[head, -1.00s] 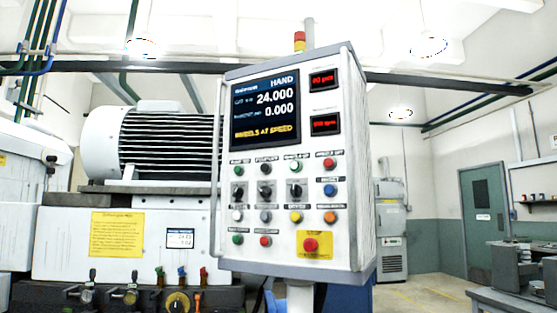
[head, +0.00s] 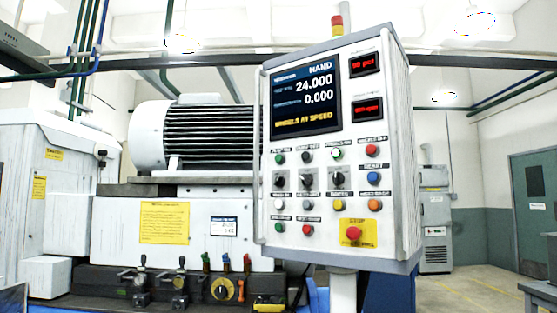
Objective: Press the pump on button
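The control panel (head: 400,215) stands upright on a post, right of the middle in the head view. Its face carries several rows of coloured buttons and black selector switches. A green button (head: 280,159) is at the top left, a pale green one (head: 337,153) is further right, and another green one (head: 280,227) is at the bottom left. The small labels are too blurred to tell which is the pump on button. The screen (head: 306,98) reads HAND, 24.000, 0.000 and WHEELS AT SPEED. Neither of my grippers is in view.
A red stop button (head: 353,233) sits on a yellow plate low on the panel. A grey motor (head: 209,137) and the white machine body (head: 110,235) fill the left. Valves and knobs line the machine's front. Open floor (head: 470,290) shows at the right.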

